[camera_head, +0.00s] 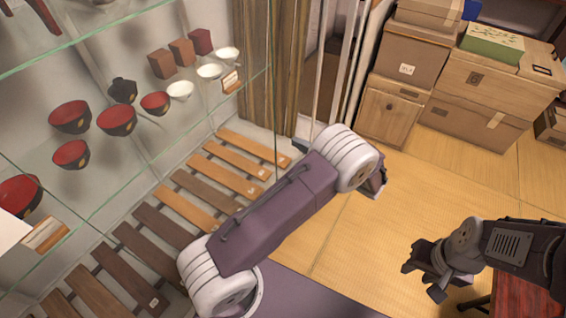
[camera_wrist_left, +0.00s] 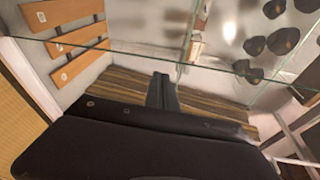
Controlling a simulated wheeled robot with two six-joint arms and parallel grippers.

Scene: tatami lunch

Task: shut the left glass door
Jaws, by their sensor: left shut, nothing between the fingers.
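The glass-fronted cabinet fills the left of the head view, with greenish glass edges (camera_head: 150,172) in front of its shelves. Pale upright strips (camera_head: 335,75) stand at its right side, beyond my left arm; I cannot tell which belong to the left glass door or how far it stands open. My left arm reaches across the cabinet front, and its gripper is mostly hidden behind the wrist there. In the left wrist view my left gripper (camera_wrist_left: 162,92) is shut and empty, pointing at striped wood. My right gripper (camera_head: 423,270) is open and empty above the mat, away from the cabinet.
Red-and-black bowls (camera_head: 117,119) and small white cups (camera_head: 180,91) stand on the shelf. Wooden slatted tags (camera_head: 235,174) lie below. Cardboard boxes (camera_head: 478,90) are stacked at the back right. The tatami floor (camera_head: 400,190) between is clear. A red surface (camera_head: 520,292) is at lower right.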

